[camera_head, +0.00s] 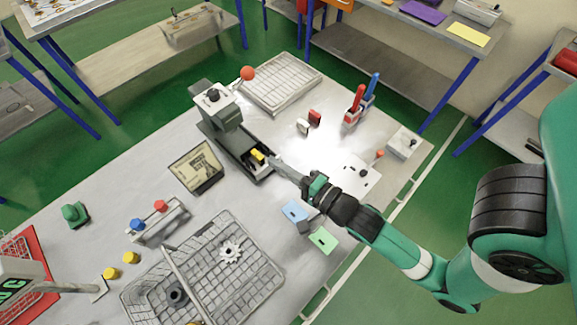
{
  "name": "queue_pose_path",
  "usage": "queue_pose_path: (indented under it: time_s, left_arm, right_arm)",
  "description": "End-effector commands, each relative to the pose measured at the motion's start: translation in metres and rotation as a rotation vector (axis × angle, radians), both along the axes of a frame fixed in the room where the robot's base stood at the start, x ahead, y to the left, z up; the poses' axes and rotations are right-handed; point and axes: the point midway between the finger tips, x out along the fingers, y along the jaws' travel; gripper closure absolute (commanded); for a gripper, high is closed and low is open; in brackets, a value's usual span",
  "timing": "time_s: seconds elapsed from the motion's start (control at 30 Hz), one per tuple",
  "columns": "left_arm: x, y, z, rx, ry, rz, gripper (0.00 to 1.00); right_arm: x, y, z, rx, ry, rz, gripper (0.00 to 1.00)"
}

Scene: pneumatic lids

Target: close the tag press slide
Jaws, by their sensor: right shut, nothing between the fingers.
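The tag press (220,112) is a dark grey machine with a lever ending in a red ball (247,73), standing upright near the table's middle. My left gripper is not clearly in view.
A wire basket (270,270) with a divider lies at the front. A pale tray (305,72) lies behind the press. A dark-framed panel (183,180) is left of the slide. A holder with red and blue handles (350,122) stands at the right.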

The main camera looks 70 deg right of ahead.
Motion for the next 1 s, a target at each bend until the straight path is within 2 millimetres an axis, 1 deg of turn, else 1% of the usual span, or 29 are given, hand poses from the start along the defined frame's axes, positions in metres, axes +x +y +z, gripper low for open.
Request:
queue_pose_path:
  time_s: [0.03,0.07,0.1,0.13,0.2,0.3,0.33,0.5,0.63,0.77,1.0]
  left_arm:
    - [0.0,0.0,0.01,0.0,0.0,0.0,0.5]
    - [0.0,0.0,0.012,0.0,0.0,0.0,0.5]
    - [0.0,0.0,0.015,0.0,0.0,0.0,0.5]
    - [0.0,0.0,0.016,0.0,0.0,0.0,0.5]
    - [0.0,0.0,0.019,0.0,0.0,0.0,0.5]
    - [0.0,0.0,0.022,0.0,0.0,0.0,0.5]
    - [0.0,0.0,0.022,0.0,0.0,0.0,0.5]
    - [0.0,0.0,0.022,0.0,0.0,0.0,0.5]
    - [0.0,0.0,0.023,0.0,0.0,0.0,0.5]
    - [0.0,0.0,0.021,0.0,0.0,0.0,0.5]
    - [0.0,0.0,0.011,0.0,0.0,0.0,0.5]
  right_arm:
    - [-0.031,-0.003,-0.026,0.016,0.106,-0.028,1.0]
    - [-0.048,-0.003,-0.04,0.025,0.159,-0.042,1.0]
    - [-0.068,-0.003,-0.056,0.04,0.222,-0.059,1.0]
    - [-0.083,-0.002,-0.066,0.052,0.263,-0.069,1.0]
    - [-0.109,0.001,-0.082,0.073,0.335,-0.089,1.0]
    - [-0.13,0.002,-0.092,0.091,0.388,-0.11,1.0]
    - [-0.132,0.002,-0.093,0.094,0.394,-0.113,1.0]
    - [-0.13,0.0,-0.094,0.095,0.392,-0.12,1.0]
    - [-0.12,-0.005,-0.1,0.096,0.392,-0.123,1.0]
    - [-0.101,-0.016,-0.111,0.093,0.389,-0.122,1.0]
    - [-0.059,-0.037,-0.137,0.094,0.39,-0.12,1.0]
